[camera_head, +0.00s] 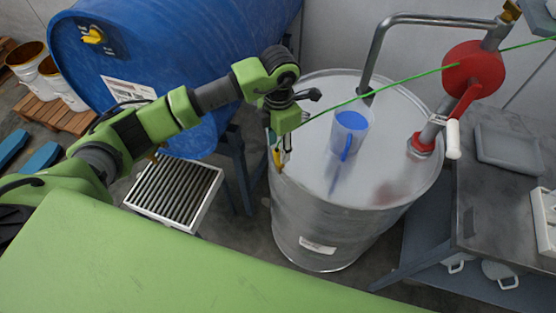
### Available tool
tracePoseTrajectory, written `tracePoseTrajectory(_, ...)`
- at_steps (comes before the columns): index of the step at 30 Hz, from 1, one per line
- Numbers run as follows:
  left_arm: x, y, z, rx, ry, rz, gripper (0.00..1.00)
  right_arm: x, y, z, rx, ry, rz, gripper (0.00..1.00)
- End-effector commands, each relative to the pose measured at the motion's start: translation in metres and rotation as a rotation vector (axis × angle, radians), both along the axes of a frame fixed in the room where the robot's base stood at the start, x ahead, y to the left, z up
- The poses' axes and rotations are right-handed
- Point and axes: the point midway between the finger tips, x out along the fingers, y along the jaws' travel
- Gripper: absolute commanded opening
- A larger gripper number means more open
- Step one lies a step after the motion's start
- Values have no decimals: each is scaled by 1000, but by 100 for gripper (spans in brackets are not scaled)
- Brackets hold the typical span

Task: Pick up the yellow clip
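A small yellow-orange piece that looks like the yellow clip (277,158) shows at the left rim of the steel drum (318,225). My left gripper (284,153) points down right at this rim, with its fingertips beside or around the clip. The fingers are small and partly overlap the clip, so I cannot tell whether they are closed on it. A thin green cable (400,82) runs from near my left gripper across the drum top to the upper right. My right gripper is not in view.
A blue-filled clear jug (350,132) and a red hand pump (472,72) with a bent pipe stand on the drum lid. A blue barrel (165,50) lies behind my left arm. A slatted tray (172,188) is below. A grey table (500,205) stands at right.

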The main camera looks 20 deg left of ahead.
Motion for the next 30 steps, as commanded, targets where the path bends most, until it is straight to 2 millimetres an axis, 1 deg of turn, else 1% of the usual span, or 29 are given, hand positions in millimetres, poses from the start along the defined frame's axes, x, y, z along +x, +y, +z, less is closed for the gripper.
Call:
tracePoseTrajectory(1,-2,0,-3,0,5,1,38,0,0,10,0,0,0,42)
tracePoseTrajectory(5,-4,1,-20,1,7,1,38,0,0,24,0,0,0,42)
tracePoseTrajectory(6,-3,0,-27,0,4,2,38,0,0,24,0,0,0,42)
tracePoseTrajectory(9,-2,0,-39,-2,3,1,38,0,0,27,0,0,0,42)
tracePoseTrajectory(12,-2,1,-43,-1,-1,0,38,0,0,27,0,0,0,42)
tracePoseTrajectory(17,-1,1,-44,-1,-1,0,38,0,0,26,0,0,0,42)
tracePoseTrajectory(18,-1,1,-44,-1,-1,0,32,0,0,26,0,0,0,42)
tracePoseTrajectory(20,-1,1,-44,-1,-1,0,17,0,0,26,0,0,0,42)
tracePoseTrajectory(21,-1,1,-44,-1,-1,0,6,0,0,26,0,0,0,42)
tracePoseTrajectory(22,-2,1,-44,-1,-1,0,0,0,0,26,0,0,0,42)
tracePoseTrajectory(30,-1,1,-43,-1,-1,1,0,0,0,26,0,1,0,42)
